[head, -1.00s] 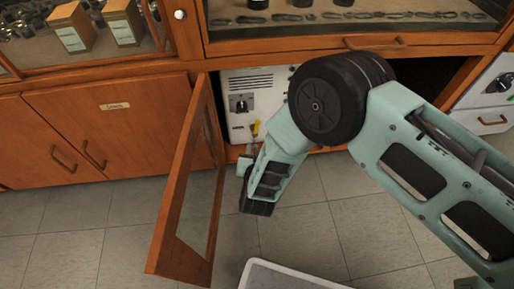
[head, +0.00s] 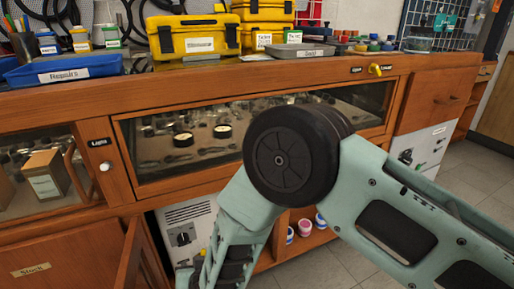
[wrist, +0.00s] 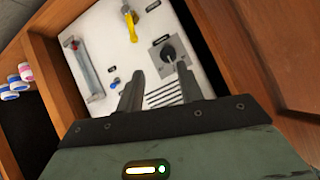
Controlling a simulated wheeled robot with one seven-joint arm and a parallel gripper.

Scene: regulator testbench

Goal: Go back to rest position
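My gripper (wrist: 157,82) is open in the wrist view, its two dark fingers apart with nothing between them. It faces a white equipment panel (wrist: 108,62) inside an open cabinet bay. The panel carries a black knob (wrist: 168,52) on a grey plate, seen near the right finger, and a yellow lever (wrist: 131,25) near the top. I cannot tell whether a finger touches the panel. In the head view my bent arm crosses the lower right, and the gripper end is mostly cut off at the bottom. The white panel (head: 184,217) also shows there, partly hidden.
An open wooden door (head: 135,262) stands left of the bay. Small cups (head: 304,227) sit on the shelf right of it. The bench above holds a blue tray (head: 62,71) and yellow cases (head: 190,37). A yellow bench-front valve (head: 375,69) sticks out. Floor shows at right.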

